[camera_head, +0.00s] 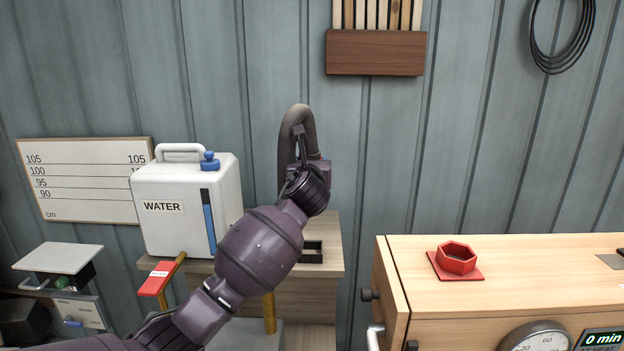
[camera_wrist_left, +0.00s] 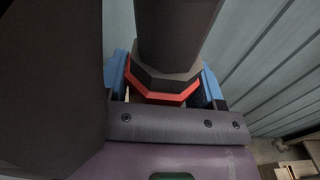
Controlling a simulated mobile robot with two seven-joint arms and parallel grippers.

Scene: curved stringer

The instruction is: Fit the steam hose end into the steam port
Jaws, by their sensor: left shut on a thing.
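The steam hose (camera_head: 297,117) is a thick grey-brown tube that arches up in front of the wall in the head view. My left gripper (camera_head: 318,160) is at its near end, mostly hidden by my own wrist. In the left wrist view my left gripper (camera_wrist_left: 162,82) has blue fingers on both sides of the hose end (camera_wrist_left: 165,72), which has a grey collar and a red angular rim. The steam port (camera_head: 456,258) appears to be the red hexagonal socket on the wooden box, to the right of the gripper and apart from it. My right gripper is not in view.
The wooden box (camera_head: 540,262) has a dial (camera_head: 537,338) and a timer display on its front. A white water container (camera_head: 185,205) stands on a wooden stand (camera_head: 328,230) at left.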

